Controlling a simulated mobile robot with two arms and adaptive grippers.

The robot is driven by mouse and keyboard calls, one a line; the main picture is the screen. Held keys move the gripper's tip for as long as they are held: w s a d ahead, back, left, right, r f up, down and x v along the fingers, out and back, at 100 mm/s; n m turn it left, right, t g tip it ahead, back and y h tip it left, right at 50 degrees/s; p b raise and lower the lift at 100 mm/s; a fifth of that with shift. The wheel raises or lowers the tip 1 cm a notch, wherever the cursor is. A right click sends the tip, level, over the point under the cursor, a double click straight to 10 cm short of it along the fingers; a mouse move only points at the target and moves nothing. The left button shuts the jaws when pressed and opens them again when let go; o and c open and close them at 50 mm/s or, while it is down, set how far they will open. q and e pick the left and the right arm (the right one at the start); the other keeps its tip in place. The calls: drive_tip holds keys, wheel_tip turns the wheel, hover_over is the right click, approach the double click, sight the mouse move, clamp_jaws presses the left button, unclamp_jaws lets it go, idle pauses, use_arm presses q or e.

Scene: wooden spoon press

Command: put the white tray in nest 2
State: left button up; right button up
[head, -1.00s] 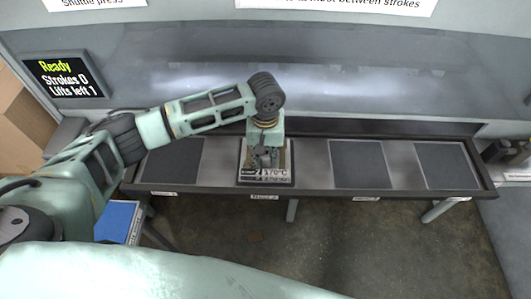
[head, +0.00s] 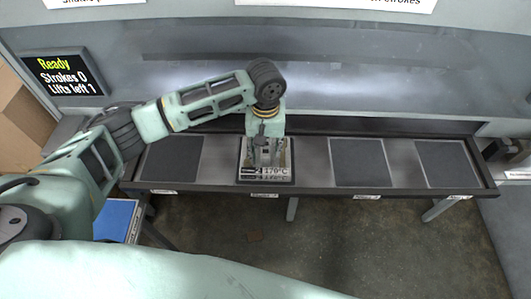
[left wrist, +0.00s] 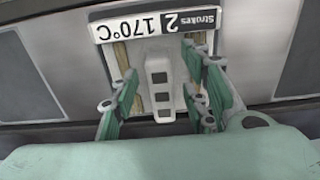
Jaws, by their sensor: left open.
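The white tray (head: 287,157) lies in the second recess from the left of the long dark bench, on a dark pad. A front plate on it reads 170°C; in the left wrist view the plate (left wrist: 157,25) reads Strokes 2, 170°C. Brown wooden strips show inside the tray. A pale upright handle (left wrist: 158,88) stands in its middle. My left gripper (head: 265,150) points down over the tray. Its fingers are open, apart on both sides of the handle in the left wrist view, and hold nothing. My right gripper is not in view.
Empty dark pads lie at the far left (head: 171,160), right of the tray (head: 357,163) and at the far right (head: 444,163). A screen (head: 62,75) reads Ready, Strokes 0, Lifts left 1. A blue-topped object (head: 115,219) stands at lower left. The grey press wall is behind the bench.

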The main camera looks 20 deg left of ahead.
sight(266, 151)
use_arm(q)
wheel_tip(266, 151, up, 10)
drive_tip(key=b, duration=0.1)
drive_tip(key=shift+f, duration=0.25)
idle(0.4)
